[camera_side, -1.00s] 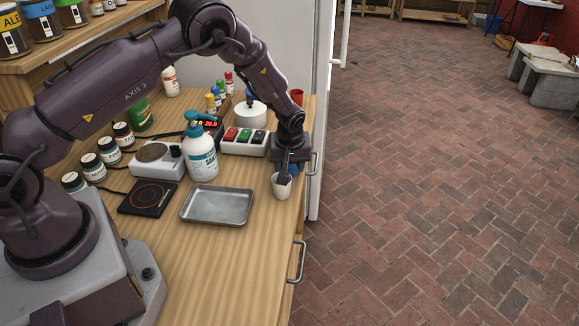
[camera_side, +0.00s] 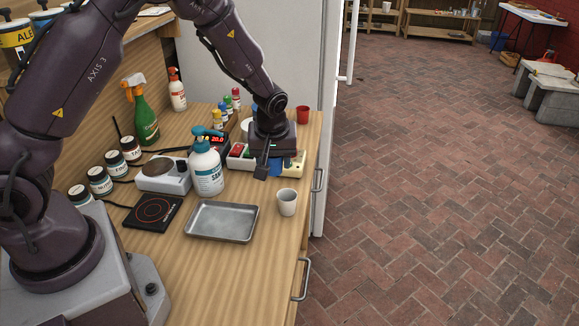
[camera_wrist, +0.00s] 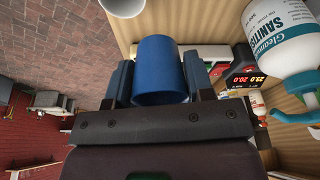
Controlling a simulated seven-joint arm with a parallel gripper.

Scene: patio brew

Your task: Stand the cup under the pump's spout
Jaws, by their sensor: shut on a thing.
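My gripper (camera_wrist: 160,85) is shut on a blue cup (camera_wrist: 160,68), with a finger on each side of it. In the side view the blue cup (camera_side: 275,167) is partly hidden by my gripper (camera_side: 263,168), near the red, green and black button box. I cannot tell there how high it is held. A white cup (camera_side: 287,203) stands upright on the bench to the right of the tray; part of it shows at the top of the wrist view (camera_wrist: 122,5). The white pump bottle (camera_side: 207,173) with its teal pump head and spout (camera_side: 206,132) stands left of my gripper.
A metal tray (camera_side: 222,234) lies in front of the bottle. A scale (camera_side: 163,184), a hot plate (camera_side: 152,211) and several jars (camera_side: 100,181) are to the left. A red cup (camera_side: 303,114) stands behind my gripper. The bench front is clear.

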